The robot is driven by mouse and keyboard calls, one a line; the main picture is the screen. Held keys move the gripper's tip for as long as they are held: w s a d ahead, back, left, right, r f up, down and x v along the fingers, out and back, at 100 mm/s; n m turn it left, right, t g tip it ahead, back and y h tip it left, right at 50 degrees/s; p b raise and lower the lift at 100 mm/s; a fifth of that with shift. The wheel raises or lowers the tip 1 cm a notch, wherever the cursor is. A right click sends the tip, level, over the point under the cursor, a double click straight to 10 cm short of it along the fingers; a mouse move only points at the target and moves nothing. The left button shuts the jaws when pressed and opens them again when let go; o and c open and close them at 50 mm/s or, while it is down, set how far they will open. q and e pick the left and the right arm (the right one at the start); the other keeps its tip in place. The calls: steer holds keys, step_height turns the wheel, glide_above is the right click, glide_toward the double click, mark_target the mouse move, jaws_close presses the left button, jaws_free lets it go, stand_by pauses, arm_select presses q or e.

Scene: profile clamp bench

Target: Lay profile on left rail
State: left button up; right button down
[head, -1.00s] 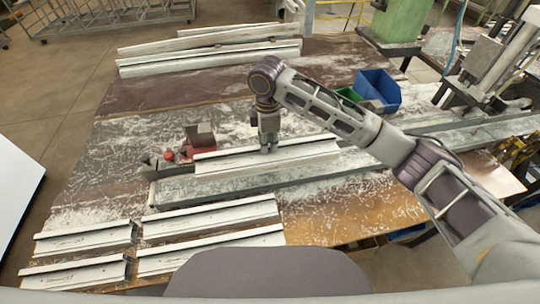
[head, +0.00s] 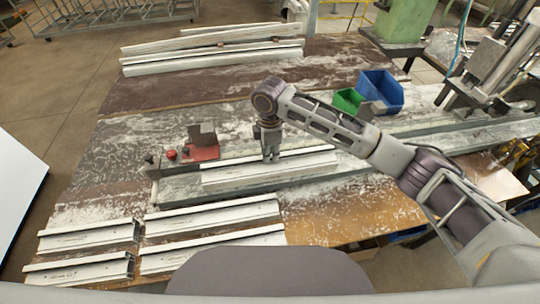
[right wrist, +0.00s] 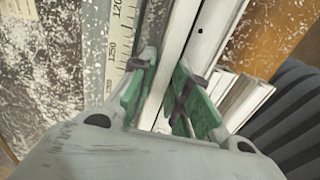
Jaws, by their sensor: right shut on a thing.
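A white profile (head: 300,168) lies lengthwise along the left part of the grey rail (head: 170,190) in the head view. My right gripper (head: 271,156) comes down on it from above, near its middle, and is shut on it. In the right wrist view the green finger pads (right wrist: 168,98) stand on either side of the profile's white wall (right wrist: 182,45). Whether the profile rests fully on the rail or is slightly above it, I cannot tell. My left gripper is not in view.
Several white profiles (head: 212,216) lie at the front left, and longer ones (head: 215,58) at the back. A red clamp block (head: 203,152) stands behind the rail's left end. Blue (head: 380,88) and green (head: 347,100) bins are behind my right arm. A scale (right wrist: 118,45) runs beside the profile.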

steer(key=shift+w+f, duration=0.1)
steer(key=shift+f, duration=0.6)
steer(key=c, duration=1.4)
jaws_free()
steer(key=shift+f, duration=0.1)
steer(key=shift+o, duration=0.2)
step_height(320, 180, up, 12)
steer(key=b, duration=0.1)
